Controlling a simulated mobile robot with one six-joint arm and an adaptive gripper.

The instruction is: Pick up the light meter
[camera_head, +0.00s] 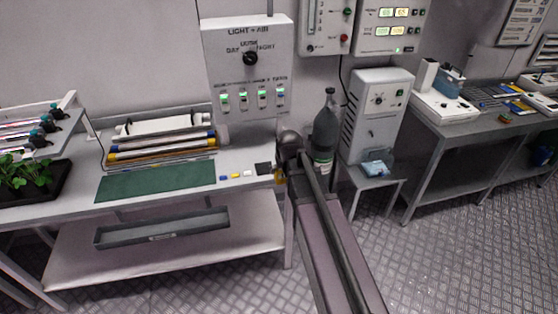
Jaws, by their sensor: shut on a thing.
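My arm reaches up from the bottom of the view to the right end of the left bench. My gripper (279,173) is at that end, close to the bench's front right corner, and is partly hidden by my own arm. It is shut on a small yellow thing, which looks like the light meter (281,178). Only a sliver of it shows. I cannot tell whether it touches the bench top. A small dark square pad (263,168) lies on the bench just left of my gripper.
The left bench (60,206) carries a green mat (155,182), small coloured blocks (236,176) and lamp tubes (160,150). A control panel (248,65) stands behind. A dark bottle (325,132) and a white machine (376,115) stand close right of my arm. Floor at right is clear.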

